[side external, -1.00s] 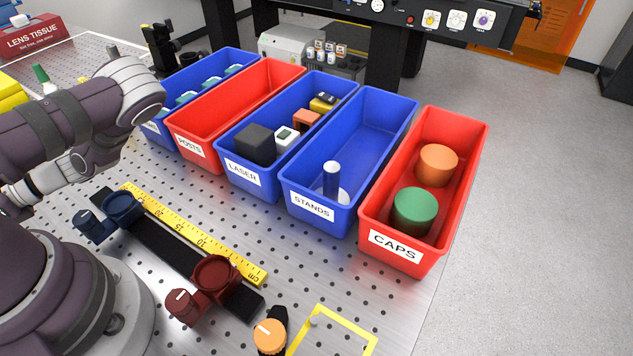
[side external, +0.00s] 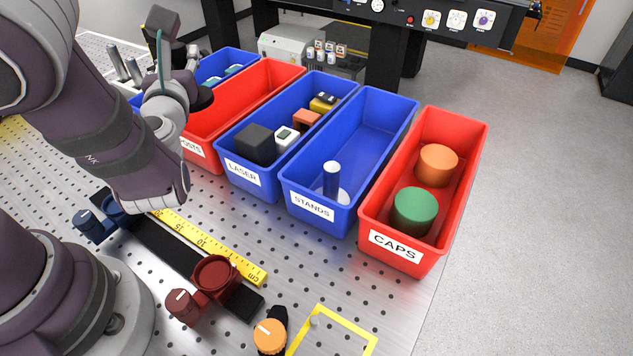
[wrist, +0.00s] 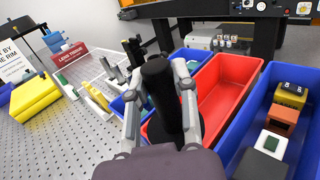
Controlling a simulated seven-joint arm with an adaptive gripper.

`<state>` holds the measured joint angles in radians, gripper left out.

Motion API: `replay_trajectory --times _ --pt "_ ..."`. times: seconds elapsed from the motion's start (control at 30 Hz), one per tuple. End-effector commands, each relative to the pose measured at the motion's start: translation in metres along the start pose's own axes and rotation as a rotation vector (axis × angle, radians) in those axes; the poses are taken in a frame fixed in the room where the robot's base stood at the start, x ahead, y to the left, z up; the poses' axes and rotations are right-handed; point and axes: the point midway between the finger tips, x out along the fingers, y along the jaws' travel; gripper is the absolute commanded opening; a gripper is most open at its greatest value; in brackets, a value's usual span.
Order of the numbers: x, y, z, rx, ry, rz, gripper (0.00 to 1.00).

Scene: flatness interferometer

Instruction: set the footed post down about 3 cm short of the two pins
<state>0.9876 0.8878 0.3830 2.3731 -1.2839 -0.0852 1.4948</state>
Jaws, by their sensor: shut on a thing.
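In the wrist view a black post (wrist: 160,85) stands between the two grey fingers of my gripper (wrist: 158,68), which is shut on it. A wider dark part, which looks like its foot, shows low beside the right finger. In the side view my gripper (side external: 195,85) is above the red posts bin, and only a dark bit of the held piece shows. Two grey upright cylinders, which look like the two pins (side external: 124,66), stand at the far left; they also show left of my gripper in the wrist view (wrist: 112,70).
The posts bin (side external: 262,80), laser bin (side external: 262,190), stands bin (side external: 385,130) and caps bin (side external: 400,262) stand in a row. A yellow block (wrist: 35,97) and a lens tissue box (wrist: 70,53) lie left in the wrist view. Bare perforated table (wrist: 70,140) lies nearer.

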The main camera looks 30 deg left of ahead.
Motion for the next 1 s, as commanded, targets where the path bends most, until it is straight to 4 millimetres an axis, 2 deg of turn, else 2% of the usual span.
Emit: replay_trajectory --times 0.03,0.1,0.23,0.37,0.57,0.67,0.77,0.9,1.0 --pt "-0.007 -0.015 0.010 -0.009 0.001 -0.074 0.00" --pt "-0.016 -0.032 0.021 -0.008 0.000 -0.161 0.00" --pt "-0.028 -0.049 0.032 -0.005 0.000 -0.254 0.00" --pt "-0.031 -0.054 0.019 0.008 -0.003 -0.276 0.00" --pt "-0.029 -0.051 -0.002 0.002 -0.001 -0.266 0.00" --pt "-0.021 -0.038 -0.008 0.001 0.000 -0.202 0.00" --pt "-0.007 -0.008 -0.019 0.004 0.000 -0.059 0.00" --pt "0.008 0.053 -0.040 0.004 0.000 0.220 0.00" --pt "0.008 0.104 -0.056 0.005 0.001 0.457 0.00"
